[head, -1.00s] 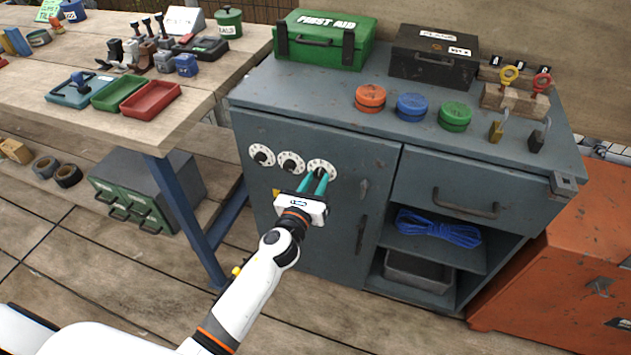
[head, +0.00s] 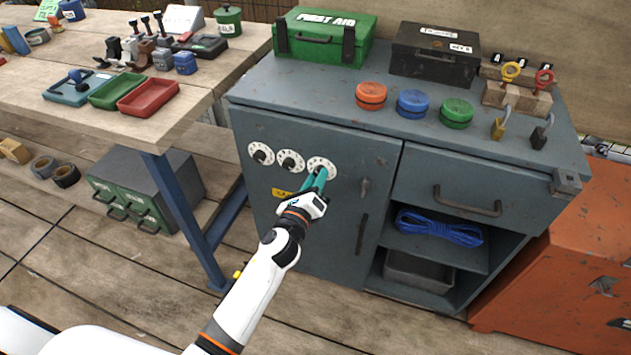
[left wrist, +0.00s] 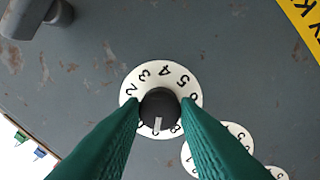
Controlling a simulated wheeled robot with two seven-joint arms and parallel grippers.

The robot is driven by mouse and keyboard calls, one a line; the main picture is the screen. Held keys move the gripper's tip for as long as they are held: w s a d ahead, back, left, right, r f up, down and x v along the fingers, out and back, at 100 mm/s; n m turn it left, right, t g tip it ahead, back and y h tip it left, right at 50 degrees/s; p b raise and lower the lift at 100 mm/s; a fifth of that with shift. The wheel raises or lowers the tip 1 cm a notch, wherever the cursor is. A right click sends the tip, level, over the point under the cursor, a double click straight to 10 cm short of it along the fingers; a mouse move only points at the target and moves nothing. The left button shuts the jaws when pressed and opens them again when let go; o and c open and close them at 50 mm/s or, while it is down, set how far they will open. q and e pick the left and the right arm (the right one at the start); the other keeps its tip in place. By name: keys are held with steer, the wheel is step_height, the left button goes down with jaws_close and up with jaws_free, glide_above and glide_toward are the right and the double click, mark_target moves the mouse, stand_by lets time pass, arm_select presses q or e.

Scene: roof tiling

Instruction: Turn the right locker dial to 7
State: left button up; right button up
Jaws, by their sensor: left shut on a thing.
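The right dial (head: 322,164) is a white numbered disc with a black knob, the rightmost of three on the grey cabinet door. My left gripper (head: 319,178) reaches it from below in the head view. In the left wrist view, its teal fingers (left wrist: 161,107) are shut on the black knob (left wrist: 158,104), one on each side. The knob's white pointer line aims at the bottom of the picture, beside the 8. The figure at its tip is not clear. Numbers 2 to 6 show on the white disc (left wrist: 160,77); the fingers cover some others. My right gripper is out of view.
The middle dial (head: 291,162) and left dial (head: 261,153) sit close beside it. A yellow label (head: 283,192) is below, and a dark door latch (head: 364,187) and handle (head: 361,234) are to the right. A workbench (head: 150,135) stands at the left.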

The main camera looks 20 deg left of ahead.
arm_select(q)
steer(key=shift+n+y+p, duration=0.4)
steer(key=shift+n+p, duration=0.45)
steer(key=shift+n, duration=6.75)
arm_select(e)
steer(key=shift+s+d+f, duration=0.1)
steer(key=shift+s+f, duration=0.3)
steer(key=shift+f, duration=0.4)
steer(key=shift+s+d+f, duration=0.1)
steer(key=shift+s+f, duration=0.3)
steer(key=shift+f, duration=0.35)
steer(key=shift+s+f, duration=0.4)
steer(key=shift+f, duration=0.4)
arm_select(q)
steer(key=o, duration=1)
steer(key=shift+s, duration=0.1)
